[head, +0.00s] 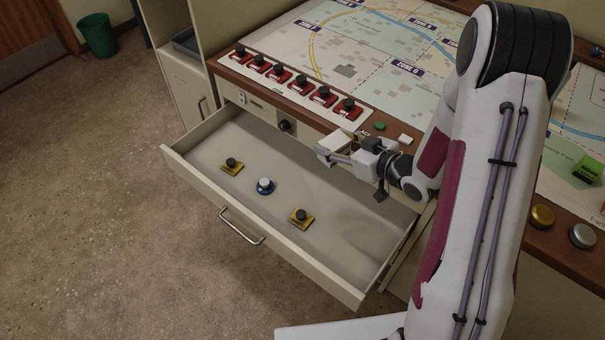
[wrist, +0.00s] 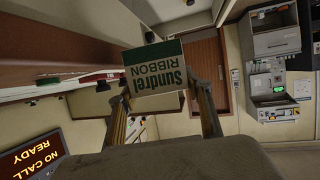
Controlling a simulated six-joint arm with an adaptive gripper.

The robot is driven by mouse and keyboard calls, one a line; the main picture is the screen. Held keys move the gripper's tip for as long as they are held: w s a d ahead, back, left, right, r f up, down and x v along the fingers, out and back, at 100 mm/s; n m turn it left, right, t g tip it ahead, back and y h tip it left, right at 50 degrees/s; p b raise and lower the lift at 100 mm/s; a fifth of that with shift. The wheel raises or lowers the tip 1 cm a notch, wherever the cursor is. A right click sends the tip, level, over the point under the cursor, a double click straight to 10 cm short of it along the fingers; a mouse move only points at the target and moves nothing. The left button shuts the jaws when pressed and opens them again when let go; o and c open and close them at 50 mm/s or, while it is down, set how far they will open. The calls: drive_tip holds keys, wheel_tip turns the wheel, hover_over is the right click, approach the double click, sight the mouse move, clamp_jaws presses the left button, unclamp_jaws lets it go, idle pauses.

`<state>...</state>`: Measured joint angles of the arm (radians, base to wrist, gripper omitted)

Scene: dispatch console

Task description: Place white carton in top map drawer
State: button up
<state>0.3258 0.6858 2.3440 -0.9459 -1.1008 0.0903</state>
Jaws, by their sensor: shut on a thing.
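The white carton (head: 333,142) is in my gripper (head: 343,156), above the back right part of the open top map drawer (head: 335,238). In the wrist view the carton (wrist: 160,77) shows a pale face with a green band and the words "Sundrel RIBBON", tilted between the two fingers. My gripper is shut on it. The drawer is pulled well out from the console. Part of its right side is hidden behind my arm.
Inside the drawer are two yellow-based black knobs (head: 231,166) (head: 301,218) and a blue-based white knob (head: 265,186). The drawer floor around them is bare. A row of red switches (head: 297,82) lines the console edge, beside the map top (head: 370,60).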

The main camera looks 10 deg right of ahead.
drive_tip(key=s+d+f+n+g+y, duration=0.15)
drive_tip(key=s+d+f, duration=0.25)
drive_tip(key=s+f, duration=0.6)
hover_over(354, 263)
drive_tip(key=shift+f+n+y, duration=0.35)
drive_tip(key=shift+f+y, duration=0.1)
drive_tip(key=shift+f, duration=0.9)
drive_tip(key=shift+f, duration=0.15)
drive_tip(key=shift+f, duration=2.8)
drive_tip(key=shift+f, duration=2.05)
drive_tip(key=shift+f, duration=0.6)
